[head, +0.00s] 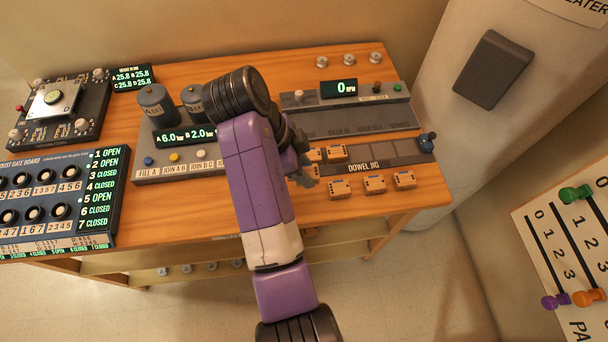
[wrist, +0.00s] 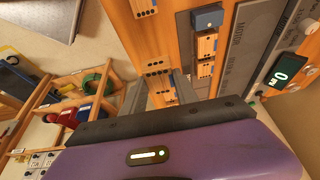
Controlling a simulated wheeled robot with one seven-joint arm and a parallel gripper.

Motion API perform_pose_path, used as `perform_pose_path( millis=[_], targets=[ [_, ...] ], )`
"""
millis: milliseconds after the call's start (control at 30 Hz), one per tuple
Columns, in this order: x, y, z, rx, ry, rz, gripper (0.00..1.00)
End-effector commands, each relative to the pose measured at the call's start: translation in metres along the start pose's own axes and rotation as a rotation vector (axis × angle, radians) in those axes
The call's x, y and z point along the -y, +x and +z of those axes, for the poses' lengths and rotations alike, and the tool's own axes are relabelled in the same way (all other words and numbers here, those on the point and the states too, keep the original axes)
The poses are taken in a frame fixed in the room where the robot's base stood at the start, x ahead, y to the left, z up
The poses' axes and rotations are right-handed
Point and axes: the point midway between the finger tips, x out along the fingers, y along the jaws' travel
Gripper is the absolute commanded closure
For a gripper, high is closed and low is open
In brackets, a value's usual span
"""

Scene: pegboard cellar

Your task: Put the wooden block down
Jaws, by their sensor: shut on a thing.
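My gripper (head: 304,168) is at the left end of the dowel jig (head: 402,148), low over the bench. In the wrist view its two dark fingers (wrist: 158,92) are shut on a wooden block (wrist: 163,91), a small orange-brown piece with dark holes. In the head view the arm and fingers largely hide this block. Other similar blocks sit in the jig (head: 335,153), and several lie in a row on the bench in front of it (head: 374,184). I cannot tell whether the held block touches the bench.
A console with a "0" display (head: 339,88) stands behind the jig, and a blue lever (head: 427,142) is at its right end. A panel with canisters and buttons (head: 174,155) is left of my arm. Bare bench (head: 430,185) shows at the front right.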

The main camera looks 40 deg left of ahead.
Motion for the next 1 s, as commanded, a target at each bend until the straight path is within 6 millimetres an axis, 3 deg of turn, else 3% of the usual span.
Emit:
perform_pose_path(
  millis=[33,200,600,1000],
  targets=[
    [0.000,-0.018,-0.006,0.002,-0.002,0.000,1.00],
    [0.000,-0.054,-0.020,0.002,-0.001,-0.001,1.00],
    [0.001,-0.086,-0.034,0.001,0.000,-0.003,1.00],
    [0.004,-0.091,-0.027,0.002,-0.006,-0.001,1.00]
  ],
)
